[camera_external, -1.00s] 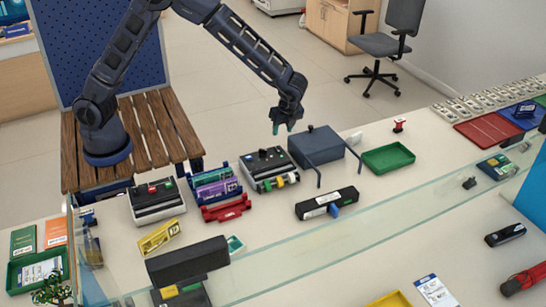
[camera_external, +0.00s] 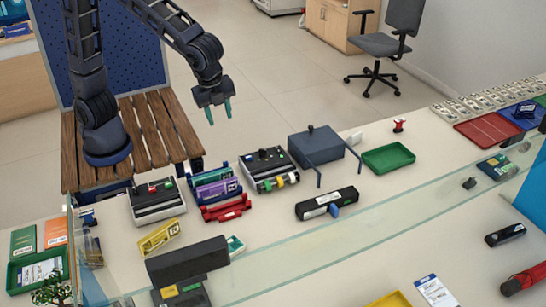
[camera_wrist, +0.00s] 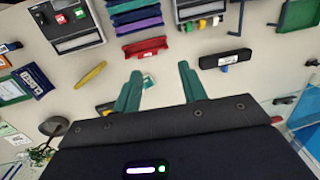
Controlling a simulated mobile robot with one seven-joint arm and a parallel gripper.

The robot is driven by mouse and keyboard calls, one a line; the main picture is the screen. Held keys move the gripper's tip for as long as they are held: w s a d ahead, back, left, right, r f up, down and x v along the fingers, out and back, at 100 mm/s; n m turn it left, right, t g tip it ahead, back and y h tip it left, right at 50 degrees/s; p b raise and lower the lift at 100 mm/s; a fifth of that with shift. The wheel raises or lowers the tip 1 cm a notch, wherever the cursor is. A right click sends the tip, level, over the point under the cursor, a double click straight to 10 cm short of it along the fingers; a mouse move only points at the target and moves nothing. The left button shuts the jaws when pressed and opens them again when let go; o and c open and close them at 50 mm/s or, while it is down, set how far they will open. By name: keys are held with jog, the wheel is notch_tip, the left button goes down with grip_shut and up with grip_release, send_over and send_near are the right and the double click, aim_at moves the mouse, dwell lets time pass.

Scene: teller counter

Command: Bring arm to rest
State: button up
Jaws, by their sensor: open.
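My gripper (camera_external: 219,112) is raised above the floor behind the counter, at the upper middle left of the external view. Its two teal fingers point down and stand apart with nothing between them. In the wrist view my gripper (camera_wrist: 160,88) shows both fingers spread, with the counter below and beyond. My arm reaches up from its base on the wooden slatted bench (camera_external: 150,130) and bends over to the right. The gripper touches nothing.
On the counter (camera_external: 270,225) stand a grey box (camera_external: 318,147), a black device with colored tabs (camera_external: 268,168), another device (camera_external: 157,201), colored holders (camera_external: 216,189) and a green tray (camera_external: 388,158). A glass panel runs along the counter. Open floor lies around the chair (camera_external: 390,42).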

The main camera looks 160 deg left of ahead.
jog(key=s+d+r+t, duration=0.1)
jog(key=s+d+r, duration=0.15)
jog(key=d, duration=0.45)
jog(key=s+d+r+t, duration=0.1)
jog(key=d+r, duration=0.2)
jog(key=d, duration=0.4)
jog(key=s+d+r+t, duration=0.1)
jog(key=d+r, duration=0.1)
jog(key=d, duration=0.5)
jog(key=s+d+t+h, duration=0.1)
jog(key=s+d+t, duration=0.1)
jog(key=s+d, duration=1.1)
jog(key=shift+s+d+t+h, duration=0.15)
jog(key=shift+d+t+h, duration=0.2)
jog(key=shift+d, duration=0.55)
jog(key=shift+f, duration=0.1)
